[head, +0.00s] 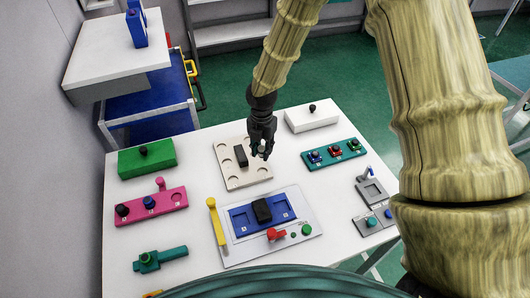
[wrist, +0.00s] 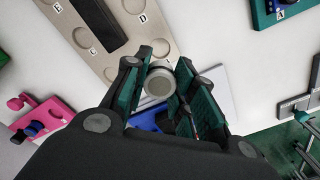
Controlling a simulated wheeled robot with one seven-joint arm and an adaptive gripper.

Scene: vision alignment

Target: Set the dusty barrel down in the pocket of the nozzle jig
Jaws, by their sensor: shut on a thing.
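My gripper (head: 261,148) is above the right side of a beige board (head: 235,180). The board has several round pockets and a black block across its middle. In the wrist view my gripper (wrist: 163,84) is shut on a grey round-ended piece, seemingly the dusty barrel (wrist: 157,82), held between the teal finger pads. The barrel shows only as a small pale spot in the head view. In the wrist view the beige board (wrist: 112,68) has lettered pockets, with C and D near the barrel. I cannot tell for sure which fixture is the nozzle jig.
A blue fixture (head: 239,221) with a black block stands in front, beside a yellow handle (head: 217,222) and a red part (head: 276,234). A pink rack (head: 137,208) and green block (head: 147,160) are left. A teal rack (head: 333,153) and grey fixtures (head: 371,192) are right.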

